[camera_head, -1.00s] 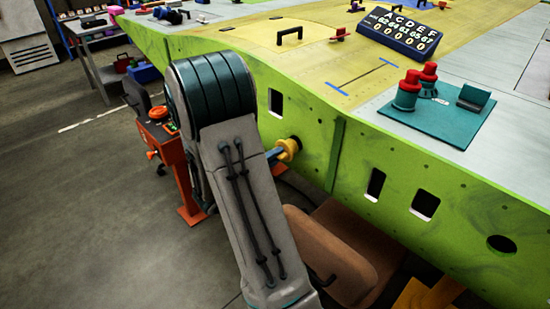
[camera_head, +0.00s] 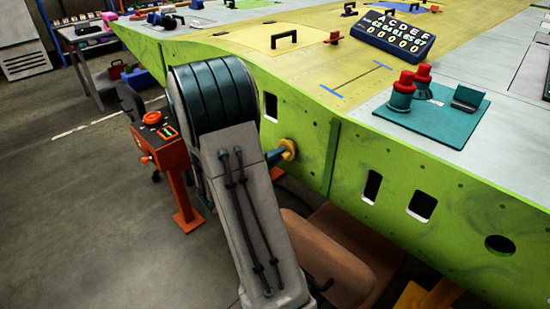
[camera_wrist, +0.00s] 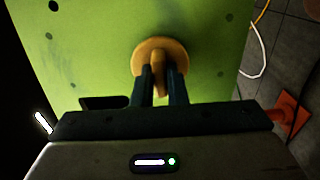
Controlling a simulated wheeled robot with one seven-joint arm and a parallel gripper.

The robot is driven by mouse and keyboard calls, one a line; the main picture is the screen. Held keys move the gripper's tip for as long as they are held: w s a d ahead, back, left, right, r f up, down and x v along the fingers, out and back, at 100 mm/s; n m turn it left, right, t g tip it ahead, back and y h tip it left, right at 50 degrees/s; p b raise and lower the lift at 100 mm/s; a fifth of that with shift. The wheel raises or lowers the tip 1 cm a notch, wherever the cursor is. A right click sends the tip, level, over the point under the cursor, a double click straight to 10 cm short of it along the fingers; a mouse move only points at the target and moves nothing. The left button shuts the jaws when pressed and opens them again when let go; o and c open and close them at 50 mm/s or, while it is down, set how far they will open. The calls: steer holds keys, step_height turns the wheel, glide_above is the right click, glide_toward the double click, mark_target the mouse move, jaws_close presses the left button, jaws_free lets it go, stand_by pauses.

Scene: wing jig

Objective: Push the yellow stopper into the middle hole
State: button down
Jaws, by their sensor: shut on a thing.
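The yellow stopper (camera_head: 289,149) is against the green side panel (camera_head: 330,110) of the wing jig, left of the vertical seam. It also shows in the wrist view (camera_wrist: 151,50) as a round yellow disc with a narrow grip piece. My gripper (camera_wrist: 160,82) has its two fingers closed on this grip piece. In the head view the fingers reach the stopper from the left, partly behind my arm. The disc appears flat on the panel. The hole behind it is hidden, so how deep it sits cannot be told.
Other openings in the panel include a slot (camera_head: 271,107) to the left and a round dark hole (camera_head: 500,245) at far right. A brown padded seat (camera_head: 325,258) is below the panel. An orange control stand (camera_head: 175,165) is left of my arm.

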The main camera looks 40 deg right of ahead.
steer(key=shift+w+d+b, duration=0.1)
steer(key=shift+d+b, duration=0.25)
steer(key=shift+d, duration=0.55)
steer(key=c, duration=1.4)
jaws_free()
steer(key=shift+o, duration=0.2)
steer(key=shift+a, duration=0.1)
steer(key=s+a+b, duration=0.1)
steer(key=a, duration=1.2)
steer(key=shift+a, duration=0.35)
steer(key=shift+s, duration=0.1)
